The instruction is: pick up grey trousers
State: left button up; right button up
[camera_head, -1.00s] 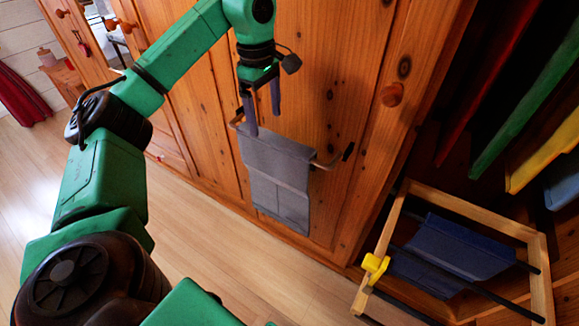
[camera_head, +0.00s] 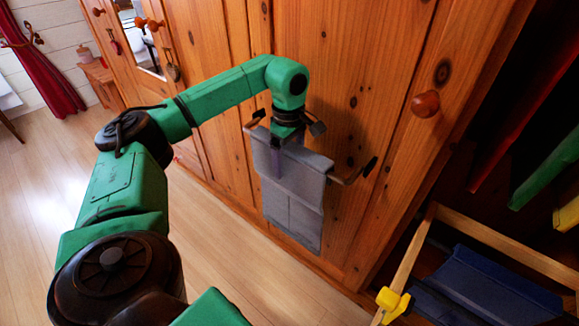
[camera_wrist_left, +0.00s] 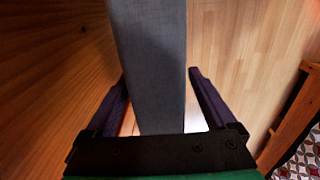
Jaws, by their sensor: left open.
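The grey trousers (camera_head: 294,205) hang folded over a bar (camera_head: 345,180) on the front of the wooden wardrobe. My left gripper (camera_head: 287,152) is at their top, right over the bar. In the left wrist view the trousers (camera_wrist_left: 152,60) run as a grey strip between the two open fingers of my left gripper (camera_wrist_left: 157,75). A gap shows on the right of the strip; the left finger is very close to its edge, and I cannot tell if it touches. My right gripper is out of view.
The wardrobe door (camera_head: 370,90) stands close behind the trousers, with a round knob (camera_head: 426,104). At the lower right is a wooden pull-out rack with a dark blue garment (camera_head: 487,285) and a yellow clip (camera_head: 393,301). Coloured clothes hang above it. The floor at left is clear.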

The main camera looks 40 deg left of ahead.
pick_arm(q)
grip_shut()
dwell(0.3)
